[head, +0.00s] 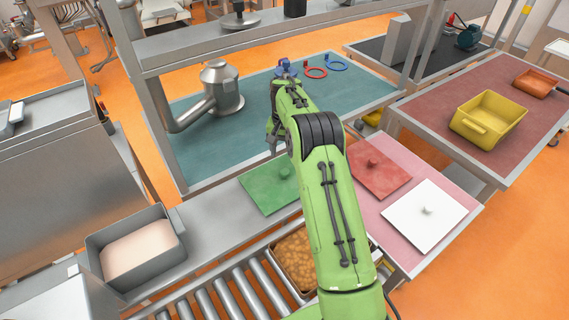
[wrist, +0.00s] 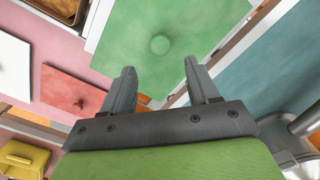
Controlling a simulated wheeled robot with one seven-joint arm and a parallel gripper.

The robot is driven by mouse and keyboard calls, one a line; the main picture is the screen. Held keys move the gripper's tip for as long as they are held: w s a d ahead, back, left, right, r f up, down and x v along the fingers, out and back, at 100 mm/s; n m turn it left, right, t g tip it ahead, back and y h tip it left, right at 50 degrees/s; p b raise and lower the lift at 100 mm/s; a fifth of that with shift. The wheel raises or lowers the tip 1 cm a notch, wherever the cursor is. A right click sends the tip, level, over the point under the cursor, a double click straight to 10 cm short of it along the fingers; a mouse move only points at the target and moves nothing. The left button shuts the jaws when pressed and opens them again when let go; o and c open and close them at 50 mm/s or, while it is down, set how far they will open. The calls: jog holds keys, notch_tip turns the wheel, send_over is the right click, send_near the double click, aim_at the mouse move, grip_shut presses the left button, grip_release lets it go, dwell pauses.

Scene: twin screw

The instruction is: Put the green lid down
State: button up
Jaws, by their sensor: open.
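The green lid (head: 272,184) is a flat square plate with a small round knob. It rests across the steel ledge, left of my green arm in the head view, which covers its right part. In the wrist view the green lid (wrist: 160,62) lies beyond my fingertips with its knob (wrist: 160,44) in plain sight. My gripper (wrist: 158,80) is open and empty, its two fingers apart and clear of the knob.
A red lid (head: 378,165) and a white lid (head: 425,214) lie on the pink surface to the right. A bin of brown food (head: 293,262) stands on the rollers, partly behind my arm. A metal pot (head: 221,88) stands on the teal table (head: 200,155). A yellow crate (head: 489,118) sits farther right.

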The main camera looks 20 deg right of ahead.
jog(key=s+a+r+n+t, duration=0.1)
jog(key=s+a+r+n, duration=0.15)
jog(key=s+r, duration=0.55)
jog(key=s+a+r+n+t, duration=0.1)
jog(key=s+a+r, duration=0.3)
jog(key=r, duration=0.8)
jog(key=s+a+n+t, duration=0.1)
jog(key=s+a, duration=0.1)
jog(key=s, duration=1)
jog(key=s+a+f+n+t, duration=0.1)
jog(key=s+a+n+t, duration=0.1)
jog(key=s, duration=1)
jog(key=shift+s+a+f+t, duration=0.25)
jog(key=shift+a+t, duration=0.05)
